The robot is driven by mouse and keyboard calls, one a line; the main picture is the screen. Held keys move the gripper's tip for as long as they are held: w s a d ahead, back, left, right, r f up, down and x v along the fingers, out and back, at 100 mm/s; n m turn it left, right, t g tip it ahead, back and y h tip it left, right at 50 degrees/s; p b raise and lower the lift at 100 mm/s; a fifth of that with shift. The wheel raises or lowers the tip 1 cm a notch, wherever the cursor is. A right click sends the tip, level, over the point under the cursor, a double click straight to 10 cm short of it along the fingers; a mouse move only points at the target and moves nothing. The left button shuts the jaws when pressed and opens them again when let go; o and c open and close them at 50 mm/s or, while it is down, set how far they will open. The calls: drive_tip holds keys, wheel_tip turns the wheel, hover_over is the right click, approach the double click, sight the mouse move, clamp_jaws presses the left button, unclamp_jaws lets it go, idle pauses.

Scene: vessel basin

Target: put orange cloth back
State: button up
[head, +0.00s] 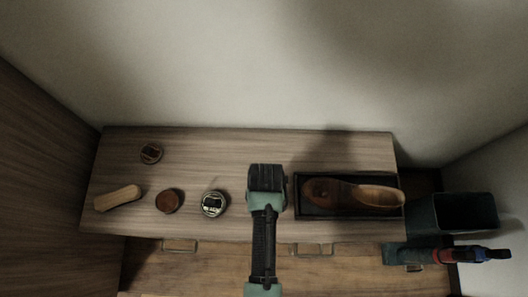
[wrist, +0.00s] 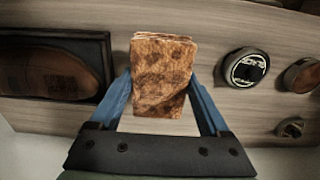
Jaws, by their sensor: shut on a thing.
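The orange cloth (wrist: 162,75) is a folded, mottled orange-brown block with layered edges. In the wrist view it sits between the two blue fingers of my gripper (wrist: 159,82), which is shut on it. Wood surface shows around it; I cannot tell whether the cloth touches the surface or hangs just above it. In the head view my gripper's black hand (head: 267,178) is over the wooden top, between the labelled round tin and the black tray. It hides the fingers and the cloth there.
A black tray (head: 312,212) holding a brown shoe (head: 350,194) lies to the right. A labelled tin (head: 214,203), a brown round piece (head: 169,201), a small tin (head: 151,154) and a brush (head: 118,198) lie left. A dark bin (head: 465,212) stands far right. The back centre is clear.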

wheel_tip(320, 180, down, 6)
drive_tip(key=shift+w+f+b, duration=0.1)
drive_tip(key=shift+f+b, duration=0.15)
drive_tip(key=shift+b, duration=0.75)
drive_tip(key=shift+f, duration=0.1)
drive_tip(key=o, duration=1.3)
wheel_tip(320, 180, up, 12)
drive_tip(key=p, duration=0.4)
